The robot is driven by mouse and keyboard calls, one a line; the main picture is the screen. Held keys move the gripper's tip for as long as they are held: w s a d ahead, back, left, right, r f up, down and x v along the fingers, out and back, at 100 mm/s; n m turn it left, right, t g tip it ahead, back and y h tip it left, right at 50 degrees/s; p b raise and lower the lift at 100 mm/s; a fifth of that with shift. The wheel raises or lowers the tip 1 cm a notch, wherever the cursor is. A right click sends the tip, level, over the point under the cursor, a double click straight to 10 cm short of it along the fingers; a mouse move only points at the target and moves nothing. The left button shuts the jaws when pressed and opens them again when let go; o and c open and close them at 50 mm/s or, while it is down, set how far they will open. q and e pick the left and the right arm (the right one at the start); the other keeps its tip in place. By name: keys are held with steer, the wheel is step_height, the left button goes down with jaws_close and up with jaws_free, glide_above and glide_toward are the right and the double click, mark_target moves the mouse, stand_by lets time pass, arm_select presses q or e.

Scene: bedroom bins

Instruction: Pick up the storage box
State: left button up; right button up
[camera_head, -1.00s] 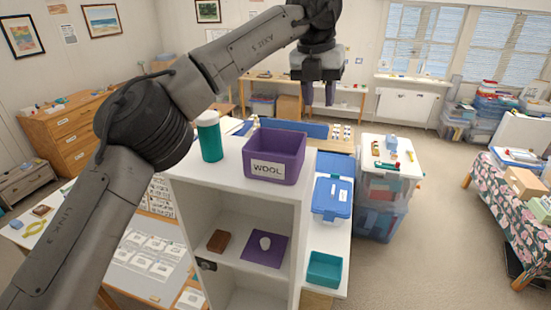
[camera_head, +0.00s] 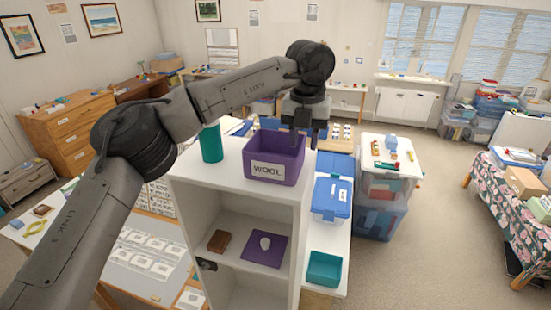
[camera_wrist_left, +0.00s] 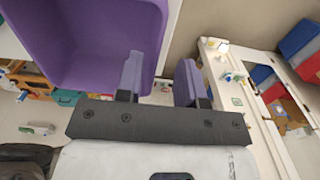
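The purple open-topped storage box (camera_head: 268,172), labelled WOOL, stands upright on the white cabinet top (camera_head: 222,172). It also shows large in the left wrist view (camera_wrist_left: 95,45) at the upper left. My left gripper (camera_head: 307,137) is at the box's back right rim, pointing down. In the left wrist view its two fingers (camera_wrist_left: 158,75) are apart; one overlaps the box's inside, the other is outside the right wall, with the rim between them. Whether a finger touches the wall cannot be told. My right gripper is in neither view.
A blue lidded box (camera_head: 331,198) and a teal open tray (camera_head: 324,268) lie lower on the right. A brown block (camera_head: 218,241) and purple mat (camera_head: 264,249) lie on the shelf below.

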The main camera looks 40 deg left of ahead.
mark_target(300, 171)
arm_select(q)
steer(key=f+p, duration=0.1)
steer(key=f, duration=0.3)
steer(key=shift+s+a+p, duration=0.15)
steer(key=shift+a+p, duration=0.05)
steer(key=shift+p, duration=0.2)
steer(key=shift+f, duration=0.45)
steer(key=shift+c, duration=0.4)
steer(key=shift+c, duration=0.6)
jaws_close()
